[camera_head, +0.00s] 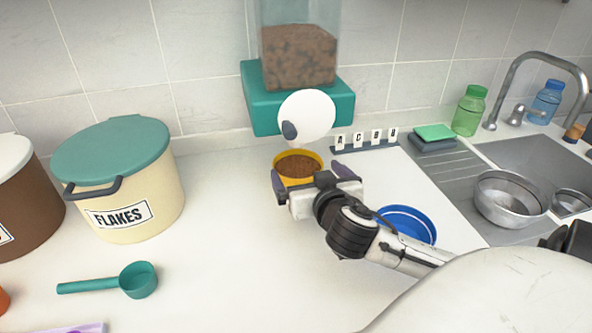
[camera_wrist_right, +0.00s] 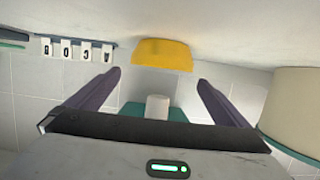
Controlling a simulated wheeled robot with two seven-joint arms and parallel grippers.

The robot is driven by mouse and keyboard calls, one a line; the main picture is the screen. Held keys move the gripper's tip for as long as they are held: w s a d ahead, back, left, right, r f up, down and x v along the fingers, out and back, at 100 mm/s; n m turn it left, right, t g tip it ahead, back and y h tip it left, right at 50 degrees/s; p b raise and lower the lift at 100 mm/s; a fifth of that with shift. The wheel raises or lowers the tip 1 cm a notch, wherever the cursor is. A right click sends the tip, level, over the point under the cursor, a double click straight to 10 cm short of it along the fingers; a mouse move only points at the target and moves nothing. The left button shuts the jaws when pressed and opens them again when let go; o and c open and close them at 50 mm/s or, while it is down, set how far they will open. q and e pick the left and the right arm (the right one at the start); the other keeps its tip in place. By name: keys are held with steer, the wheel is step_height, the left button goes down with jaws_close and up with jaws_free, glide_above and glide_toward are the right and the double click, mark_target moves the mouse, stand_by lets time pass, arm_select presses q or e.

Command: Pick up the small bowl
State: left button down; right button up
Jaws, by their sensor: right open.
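A small yellow bowl (camera_head: 294,182) with brown kibble in it stands on the white counter below the food dispenser. It also shows in the right wrist view (camera_wrist_right: 162,55). My right gripper (camera_head: 309,174) is open and empty, just in front of the bowl. Its two purple fingers point at the bowl, one toward each side. In the right wrist view the bowl lies between the lines of the fingertips (camera_wrist_right: 159,76), a little beyond them. I cannot tell whether a finger touches it. My left gripper is not in view.
The teal dispenser (camera_head: 347,103) stands close behind the bowl. A blue bowl (camera_head: 431,226) sits partly behind my right arm. A steel bowl (camera_head: 505,205) is by the sink at right. A flakes bin (camera_head: 150,185) and teal scoop (camera_head: 140,281) are at left. The front middle counter is clear.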

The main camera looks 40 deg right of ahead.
mark_target(300, 167)
steer(key=shift+f+x, duration=0.15)
steer(key=shift+x, duration=1.25)
steer(key=shift+f+x, duration=0.15)
steer(key=shift+x, duration=1.25)
steer(key=shift+a, duration=0.2)
steer(key=c, duration=0.6)
steer(key=shift+c, duration=0.6)
steer(key=shift+r+p, duration=0.15)
steer(key=shift+p, duration=0.25)
